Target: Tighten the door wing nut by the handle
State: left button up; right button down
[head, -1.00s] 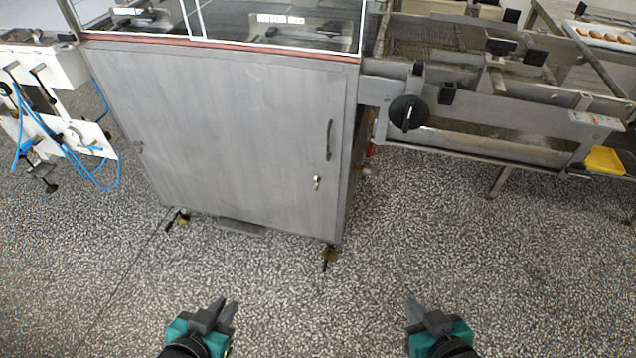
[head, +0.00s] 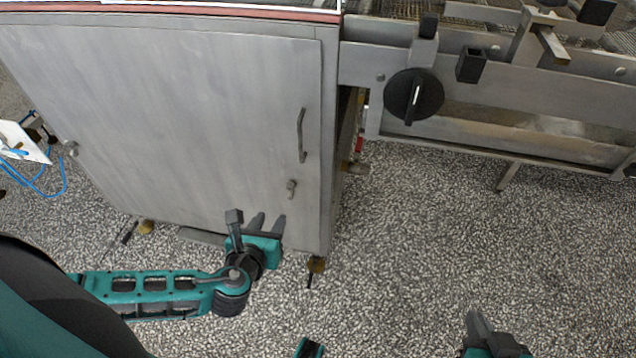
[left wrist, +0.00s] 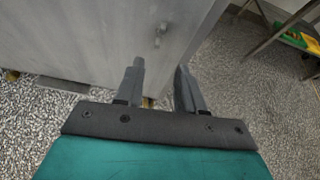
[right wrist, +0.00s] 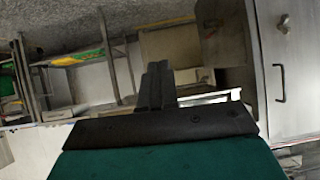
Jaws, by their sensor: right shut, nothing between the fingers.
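The door wing nut (head: 291,187) is a small metal piece just below the handle (head: 301,135) on the grey steel cabinet door (head: 180,110). It also shows in the left wrist view (left wrist: 159,36), beyond the fingertips. My left gripper (head: 269,222) is open and empty, with its fingers apart. It is in front of the lower right part of the door, below the wing nut and not touching it. My right gripper (head: 478,322) is shut and empty, low at the right over the floor, away from the door. In the right wrist view its fingers (right wrist: 157,85) are together.
A second fastener (head: 72,149) sits on the door's left edge. To the cabinet's right is a conveyor frame (head: 550,105) with a black knob (head: 413,97). A white machine part with blue hoses (head: 22,145) is at the far left. Speckled floor (head: 410,230) in front is clear.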

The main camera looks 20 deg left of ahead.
aim_at(288, 189)
pick_arm(q)
jog(key=shift+m, duration=0.4)
jog(key=b+x, duration=0.1)
jog(key=x, duration=0.3)
jog(key=b+x, duration=0.2)
jog(key=x, duration=0.2)
jog(key=b+x, duration=0.1)
jog(key=x, duration=0.3)
jog(key=shift+w+r, duration=0.15)
jog(key=shift+w, duration=0.2)
jog(key=shift+w+a+b, duration=0.2)
jog(key=shift+w+b, duration=0.15)
jog(key=shift+w, duration=0.15)
jog(key=shift+c, duration=0.4)
grip_shut()
